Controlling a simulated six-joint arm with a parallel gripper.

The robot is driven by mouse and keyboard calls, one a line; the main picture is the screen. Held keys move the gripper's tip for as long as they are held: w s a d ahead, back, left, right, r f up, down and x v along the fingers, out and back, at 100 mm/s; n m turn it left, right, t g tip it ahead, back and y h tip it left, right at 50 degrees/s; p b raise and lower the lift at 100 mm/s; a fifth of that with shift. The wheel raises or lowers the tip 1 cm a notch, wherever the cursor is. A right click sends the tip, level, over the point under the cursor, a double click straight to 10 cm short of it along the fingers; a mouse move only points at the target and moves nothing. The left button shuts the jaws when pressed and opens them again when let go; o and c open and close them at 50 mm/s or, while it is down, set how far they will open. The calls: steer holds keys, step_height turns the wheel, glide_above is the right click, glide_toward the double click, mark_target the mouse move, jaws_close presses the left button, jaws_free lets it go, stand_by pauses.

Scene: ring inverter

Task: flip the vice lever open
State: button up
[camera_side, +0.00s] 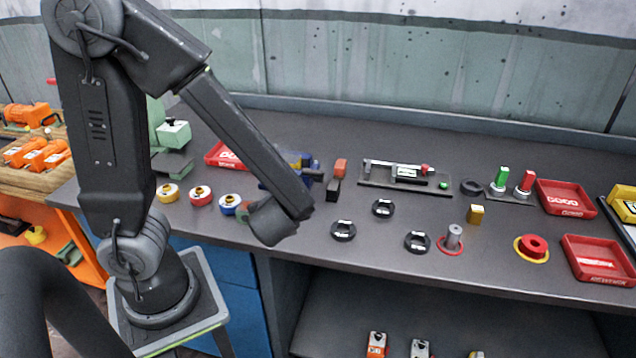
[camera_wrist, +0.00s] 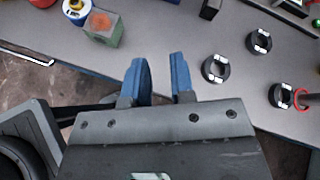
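The vice appears to be the blue and yellow device (camera_side: 294,160) on the bench in the side view. My forearm hides much of it, and I cannot make out its lever or the lever's position. The vice is not clearly visible in the wrist view. My gripper (camera_wrist: 161,66) shows in the wrist view with its two blue fingers apart and nothing between them. It is over the front part of the bench, between a green block with an orange top (camera_wrist: 103,28) and several black rings. In the side view my arm hides the fingers.
Black rings (camera_side: 383,208) lie on the bench right of my wrist, near a grey post (camera_side: 453,236) in a red ring. A red and a black block (camera_side: 333,188) stand beside the vice. A caliper-like gauge (camera_side: 405,172) lies behind. Red trays (camera_side: 565,198) stand at right.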

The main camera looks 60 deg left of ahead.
mark_target(316, 175)
steer(key=w+m+t, duration=0.1)
steer(key=m, duration=0.1)
steer(key=w+d+f+m+t, duration=0.1)
steer(key=m, duration=0.1)
steer(key=w+d+m+t, duration=0.1)
steer(key=m, duration=0.1)
steer(key=shift+f+h, duration=0.25)
steer(key=shift+h, duration=0.15)
jaws_close()
steer(key=shift+m, duration=0.3)
steer(key=x, duration=1)
steer(key=shift+w, duration=0.2)
steer(key=shift+w+a+r, duration=0.6)
steer(key=shift+w+a, duration=0.2)
steer(key=shift+w, duration=0.05)
steer(key=shift+w+a+r, duration=0.25)
steer(key=shift+w+a, duration=0.15)
steer(key=shift+w, duration=0.05)
steer(key=shift+a+r, duration=0.15)
steer(key=shift+r, duration=0.15)
